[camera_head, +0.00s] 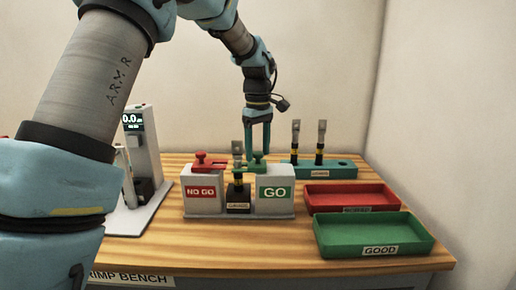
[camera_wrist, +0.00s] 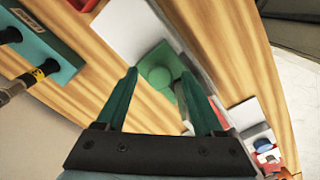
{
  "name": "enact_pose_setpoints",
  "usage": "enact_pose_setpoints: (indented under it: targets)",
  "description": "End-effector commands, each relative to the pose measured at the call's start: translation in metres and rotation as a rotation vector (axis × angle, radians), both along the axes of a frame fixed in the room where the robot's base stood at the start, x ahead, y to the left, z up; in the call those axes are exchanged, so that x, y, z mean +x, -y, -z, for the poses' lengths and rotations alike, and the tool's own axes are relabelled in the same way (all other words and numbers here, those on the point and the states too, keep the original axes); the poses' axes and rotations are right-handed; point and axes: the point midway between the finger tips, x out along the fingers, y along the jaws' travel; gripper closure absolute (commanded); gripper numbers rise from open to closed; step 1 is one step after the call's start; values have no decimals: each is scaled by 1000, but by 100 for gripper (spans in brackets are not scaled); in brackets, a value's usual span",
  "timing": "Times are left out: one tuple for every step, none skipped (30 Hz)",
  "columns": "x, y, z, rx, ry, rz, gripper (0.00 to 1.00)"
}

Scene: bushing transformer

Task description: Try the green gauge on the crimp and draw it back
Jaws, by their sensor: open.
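The green gauge (camera_head: 257,166) rests on the white block labelled GO (camera_head: 275,179), and its round knob (camera_wrist: 160,68) shows in the wrist view. My gripper (camera_head: 258,150) points straight down over it, open and empty. In the wrist view my gripper (camera_wrist: 158,78) has its fingertips to either side of the knob, with gaps; whether they reach down past its top I cannot tell. The crimp (camera_head: 237,158), a grey lug on a cable with a yellow band, stands upright in a black holder (camera_head: 238,198) between the two blocks, left of my gripper.
A red gauge (camera_head: 205,162) sits on the NO GO block (camera_head: 203,204). A teal rack (camera_head: 342,171) behind holds two more lugs upright. A red tray (camera_head: 350,197) and a green GOOD tray (camera_head: 330,238) lie right. A grey measuring stand (camera_head: 142,150) is left.

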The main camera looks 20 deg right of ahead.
Motion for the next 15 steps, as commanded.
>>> enact_pose_setpoints:
  targets:
    - [0, 0, 0, 0, 0, 0, 31]
    - [0, 0, 0, 0, 0, 0, 31]
    - [0, 0, 0, 0, 0, 0, 34]
    - [0, 0, 0, 0, 0, 0, 38]
    - [0, 0, 0, 0, 0, 0, 41]
    - [0, 0, 0, 0, 0, 0, 45]
    - [0, 0, 0, 0, 0, 0, 49]
    - [0, 0, 0, 0, 0, 0, 52]
    - [0, 0, 0, 0, 0, 0, 57]
    - [0, 0, 0, 0, 0, 0, 60]
    - [0, 0, 0, 0, 0, 0, 63]
    - [0, 0, 0, 0, 0, 0, 68]
    - [0, 0, 0, 0, 0, 0, 71]
    - [0, 0, 0, 0, 0, 0, 75]
    - [0, 0, 0, 0, 0, 0, 79]
